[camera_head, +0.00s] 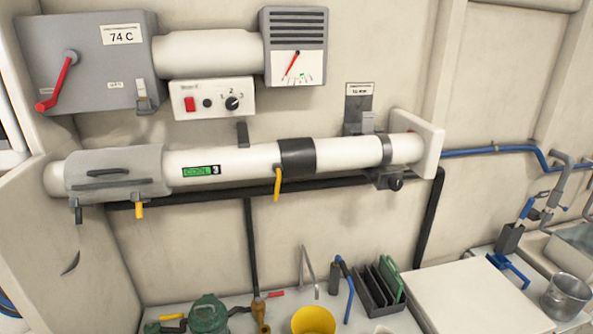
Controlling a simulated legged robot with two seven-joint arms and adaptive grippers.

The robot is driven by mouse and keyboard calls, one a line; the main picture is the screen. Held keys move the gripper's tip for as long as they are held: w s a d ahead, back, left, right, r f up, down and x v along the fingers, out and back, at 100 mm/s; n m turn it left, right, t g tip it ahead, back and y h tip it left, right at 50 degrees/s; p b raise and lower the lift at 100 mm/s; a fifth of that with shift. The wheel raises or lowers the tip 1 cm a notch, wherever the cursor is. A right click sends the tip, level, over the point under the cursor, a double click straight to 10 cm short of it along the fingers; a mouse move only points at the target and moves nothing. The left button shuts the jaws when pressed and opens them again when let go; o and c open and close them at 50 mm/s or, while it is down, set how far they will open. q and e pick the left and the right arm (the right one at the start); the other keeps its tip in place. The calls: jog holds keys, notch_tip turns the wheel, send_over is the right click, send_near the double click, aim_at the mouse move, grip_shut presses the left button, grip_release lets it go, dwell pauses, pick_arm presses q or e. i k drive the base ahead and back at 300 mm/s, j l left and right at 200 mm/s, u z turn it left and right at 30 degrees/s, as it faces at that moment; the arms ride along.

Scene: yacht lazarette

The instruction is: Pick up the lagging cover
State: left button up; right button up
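What looks like the lagging cover (116,174) is a light grey half-sleeve wrapped around the left part of the white horizontal pipe (232,162). It has a dark bar handle (107,172) on its front. A dark tab (78,212) and a yellow tab (140,210) hang below its lower edge. A green label reading "COOL" (200,171) is on the pipe to the right of the cover. A dark band (297,157) with a yellow lever (277,184) goes around the pipe further right. Neither of my grippers is in view.
Above the pipe are a grey box (88,62) with a red lever, a white switch panel (212,98) and a gauge (296,65). Below, the bench holds a yellow bucket (314,321), a dark rack (379,287) and a green object (208,314). A metal pot (566,297) stands right.

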aim_at(90, 169)
jog(key=k+j+u, duration=0.1)
jog(key=u, duration=0.95)
jog(key=i+j, duration=0.05)
jog(key=j, duration=0.05)
